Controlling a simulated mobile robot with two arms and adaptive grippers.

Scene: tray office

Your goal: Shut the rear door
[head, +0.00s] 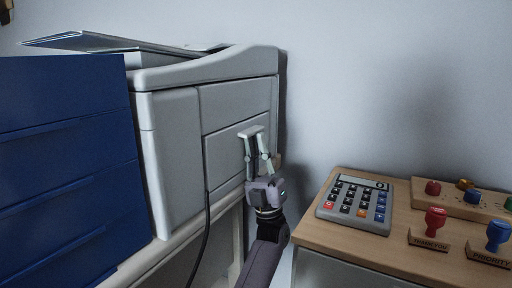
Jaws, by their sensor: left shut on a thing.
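A light grey printer (170,150) stands on a pale stand. Its side facing me has a lower panel, which looks like the rear door (222,158), with a light handle (251,131) near its upper right. The panel looks about flush with the printer side, though I cannot tell if a small gap remains. My left gripper (259,156) is at the handle, its fingers reaching up, and is shut on it. The gripper covers the panel's right part. My right gripper is not in view.
A blue drawer cabinet (65,150) stands at the left. A dark cable (206,235) hangs below the printer. At the right, a wooden-topped cabinet (395,250) holds a calculator (356,203), stamps (430,230) and a stamp rack (450,200). A narrow gap separates it from the printer.

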